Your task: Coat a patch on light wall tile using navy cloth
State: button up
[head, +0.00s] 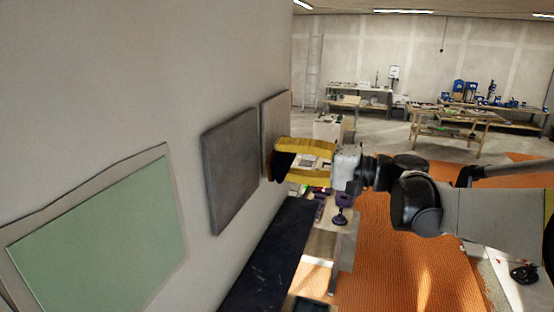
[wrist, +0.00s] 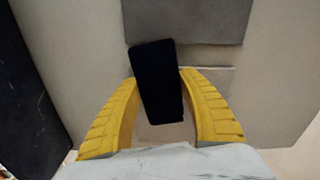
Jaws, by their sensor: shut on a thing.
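My gripper (head: 305,161) has yellow ribbed fingers and points left toward the wall. It is shut on the navy cloth (head: 284,164), a dark folded pad at the fingertips. In the wrist view the cloth (wrist: 157,90) is a nearly black, slightly tilted block between the two fingers (wrist: 158,76). The light wall tile (head: 274,110) hangs on the wall at the far end of the row, its lower right hidden by the cloth and fingers. A strip of it shows beyond the fingers in the wrist view (wrist: 213,75). I cannot tell whether cloth and tile touch.
A dark grey tile (head: 230,168) hangs beside the light tile, nearer the camera. A green panel (head: 105,238) is farther left on the wall. A long black surface (head: 268,258) runs below the tiles. Workbenches (head: 452,124) stand at the back; orange flooring (head: 385,255) lies right.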

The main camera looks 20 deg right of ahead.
aim_at(284, 122)
jog(key=shift+x, duration=0.85)
jog(key=shift+w+d+b, duration=0.5)
jog(key=shift+w+d, duration=0.7)
jog(key=shift+w, duration=0.25)
jog(key=shift+w+d+r, duration=0.4)
jog(key=shift+w+d, duration=0.6)
jog(key=shift+w, duration=0.45)
jog(key=shift+w+d+r, duration=0.45)
jog(key=shift+w+d, duration=0.6)
jog(key=shift+w, duration=0.4)
jog(key=shift+w+d+r, duration=0.4)
jog(key=shift+w+d, duration=0.6)
jog(key=shift+w, duration=0.45)
jog(key=shift+s+a, duration=1.4)
jog(key=shift+s, duration=0.55)
jog(key=shift+s+a, duration=1.45)
jog(key=shift+s, duration=0.5)
jog(key=shift+s+a, duration=1.4)
jog(key=shift+s, duration=0.55)
jog(key=shift+r+p, duration=0.85)
jog(key=shift+r, duration=0.35)
jog(key=shift+w+d+b, duration=0.25)
jog(key=shift+w+d, duration=0.85)
jog(key=shift+w, duration=0.45)
jog(key=shift+w+d+b, duration=0.2)
jog(key=shift+w+d, duration=0.95)
jog(key=shift+w, duration=0.35)
jog(key=shift+w+d+b, duration=0.25)
jog(key=shift+w+d, duration=0.85)
jog(key=shift+w, duration=0.45)
